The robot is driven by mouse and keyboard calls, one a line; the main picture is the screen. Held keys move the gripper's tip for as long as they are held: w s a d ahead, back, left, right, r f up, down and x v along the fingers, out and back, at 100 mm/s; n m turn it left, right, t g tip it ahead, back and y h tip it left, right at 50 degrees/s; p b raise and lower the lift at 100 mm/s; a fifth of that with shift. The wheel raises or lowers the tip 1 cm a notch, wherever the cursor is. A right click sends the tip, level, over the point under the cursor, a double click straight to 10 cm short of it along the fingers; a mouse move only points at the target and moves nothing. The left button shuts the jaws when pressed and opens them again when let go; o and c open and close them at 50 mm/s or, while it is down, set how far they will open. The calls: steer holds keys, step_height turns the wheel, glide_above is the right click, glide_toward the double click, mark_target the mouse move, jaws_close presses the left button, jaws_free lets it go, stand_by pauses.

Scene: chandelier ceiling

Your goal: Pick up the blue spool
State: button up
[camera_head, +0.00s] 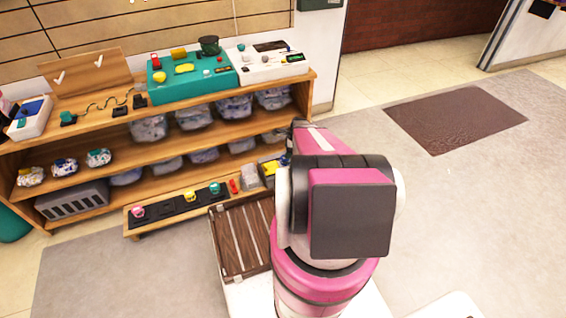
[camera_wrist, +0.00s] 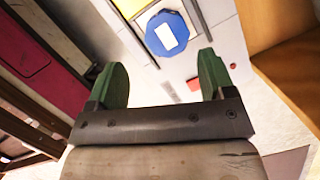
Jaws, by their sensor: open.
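The blue spool (camera_wrist: 180,19) shows in the wrist view as a blue, many-sided disc with a white label. It lies on a pale surface beyond my fingertips, near the top of the picture. My gripper (camera_wrist: 162,72) has two green fingers, spread wide with nothing between them. The spool is apart from both fingers, ahead of the gap. In the head view my pink and black arm hides the gripper, and I cannot make out the spool clearly there.
A wooden shelf unit (camera_head: 215,122) holds wrapped bundles and a teal board (camera_head: 213,84). A low step with coloured items (camera_head: 190,196) stands in front. A slatted brown crate (camera_head: 243,240) sits left of my arm. Open floor lies to the right, with a brown mat (camera_head: 455,118).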

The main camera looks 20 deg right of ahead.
mark_target(285, 161)
steer(key=shift+x, duration=1.2)
steer(key=shift+w+d+x, duration=0.15)
steer(key=shift+x, duration=1.2)
steer(key=shift+w+d+x, duration=0.15)
steer(key=shift+w+x, duration=0.05)
steer(key=shift+x, duration=1.15)
steer(key=c, duration=0.8)
